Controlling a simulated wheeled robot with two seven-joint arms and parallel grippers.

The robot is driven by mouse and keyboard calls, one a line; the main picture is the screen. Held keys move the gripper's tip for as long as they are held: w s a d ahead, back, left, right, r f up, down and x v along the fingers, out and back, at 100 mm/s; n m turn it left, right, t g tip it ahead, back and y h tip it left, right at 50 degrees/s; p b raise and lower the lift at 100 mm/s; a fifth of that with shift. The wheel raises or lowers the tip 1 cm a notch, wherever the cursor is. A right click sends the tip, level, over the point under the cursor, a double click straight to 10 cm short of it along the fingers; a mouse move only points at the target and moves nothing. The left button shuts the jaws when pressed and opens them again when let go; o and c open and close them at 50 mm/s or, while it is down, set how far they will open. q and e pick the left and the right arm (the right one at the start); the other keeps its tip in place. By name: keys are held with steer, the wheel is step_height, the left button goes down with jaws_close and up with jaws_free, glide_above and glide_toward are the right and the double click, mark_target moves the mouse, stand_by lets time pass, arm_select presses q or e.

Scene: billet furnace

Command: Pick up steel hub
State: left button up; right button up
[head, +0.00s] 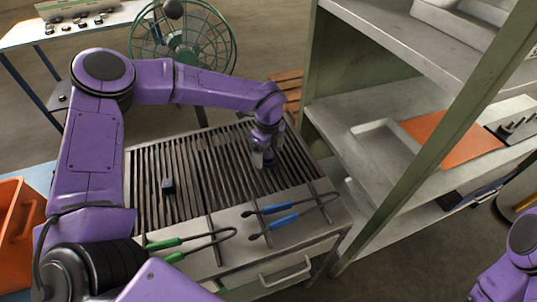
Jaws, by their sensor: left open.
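A slatted metal grate (190,150) tops the drawer bench in front of me. My left gripper (264,161) reaches over its right part, pointing down, with its jaws open. Its fingertips are close to the slats, and a dark patch shows between and beside them. I cannot tell whether that is a part or a shadow. A small dark blue-grey piece (168,186) lies on the left part of the grate, well apart from the gripper. No steel hub can be made out for certain. My right gripper is out of view.
Blue-handled tongs (280,222) and green-handled tongs (165,244) lie along the bench front. A green shelf rack (345,165) with a tray and orange sheet (450,140) stands close on the right. A fan (200,40) stands behind. An orange bin (20,230) is at left.

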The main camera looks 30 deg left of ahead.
arm_select(q)
steer(key=shift+s+f, duration=0.15)
steer(key=shift+f, duration=0.45)
steer(key=c, duration=1.5)
steer(key=shift+r, duration=0.1)
